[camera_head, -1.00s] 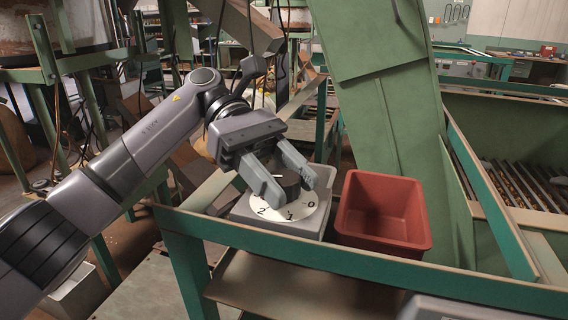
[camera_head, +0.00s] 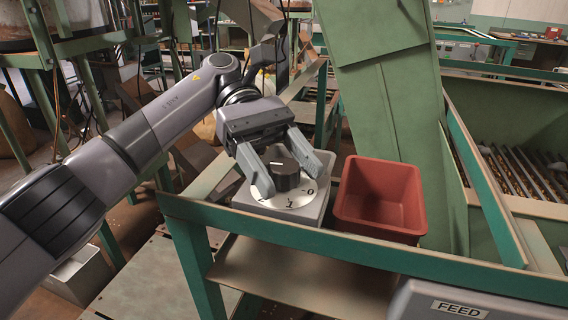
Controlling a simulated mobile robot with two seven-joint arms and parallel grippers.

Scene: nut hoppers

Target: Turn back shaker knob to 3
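The dark round knob (camera_head: 284,171) stands on a white dial plate (camera_head: 292,202) on a light grey box (camera_head: 308,213). A short white mark shows on top of the knob. On the dial I can read 1 near the front and 0 at the right; the left part is hidden by a finger. My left gripper (camera_head: 293,180) is over the dial with one finger on each side of the knob. Its fingers look spread wider than the knob, with the knob between them. My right gripper is not in view.
A red bin (camera_head: 343,213) stands just right of the dial box. A green rail (camera_head: 400,262) runs in front of both. A grey panel labelled FEED (camera_head: 460,308) is at the bottom right. A green sloping chute (camera_head: 385,95) rises behind the bin.

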